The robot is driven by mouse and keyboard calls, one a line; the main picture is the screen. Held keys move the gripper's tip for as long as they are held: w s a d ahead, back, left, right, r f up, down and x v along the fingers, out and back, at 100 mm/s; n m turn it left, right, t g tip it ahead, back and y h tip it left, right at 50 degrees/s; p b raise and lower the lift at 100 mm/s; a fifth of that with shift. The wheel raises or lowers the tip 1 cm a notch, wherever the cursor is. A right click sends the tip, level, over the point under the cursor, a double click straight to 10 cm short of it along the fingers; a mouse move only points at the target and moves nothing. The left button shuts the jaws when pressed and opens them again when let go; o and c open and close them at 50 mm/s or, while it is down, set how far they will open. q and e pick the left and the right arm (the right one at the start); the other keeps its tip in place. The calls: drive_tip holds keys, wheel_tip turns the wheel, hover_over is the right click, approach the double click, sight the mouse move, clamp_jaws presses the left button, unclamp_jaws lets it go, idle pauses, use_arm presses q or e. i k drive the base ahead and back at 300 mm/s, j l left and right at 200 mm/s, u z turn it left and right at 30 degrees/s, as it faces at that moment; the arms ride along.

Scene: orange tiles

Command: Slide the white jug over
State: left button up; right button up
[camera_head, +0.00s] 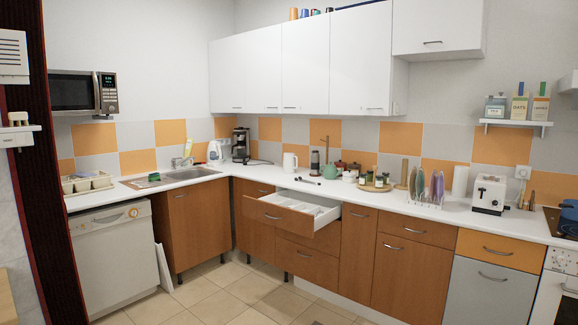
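A white jug (290,162) stands upright on the white worktop (262,174), near the back wall and behind the open drawer. Another white jug-like vessel, perhaps a kettle (214,152), stands in the corner beside the coffee maker. At this size I cannot tell for sure what kind of vessel each is. Neither of my grippers is in view, and nothing touches either vessel.
A drawer (292,213) stands pulled open below the jug. A dark grinder-like item (315,163), a green teapot (330,171) and small jars stand right of it. The black coffee maker (241,145) is left. Pen-like items (307,181) lie in front. Tiled floor (215,285) is clear.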

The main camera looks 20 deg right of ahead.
sight(289, 163)
drive_tip(key=i, duration=2.8)
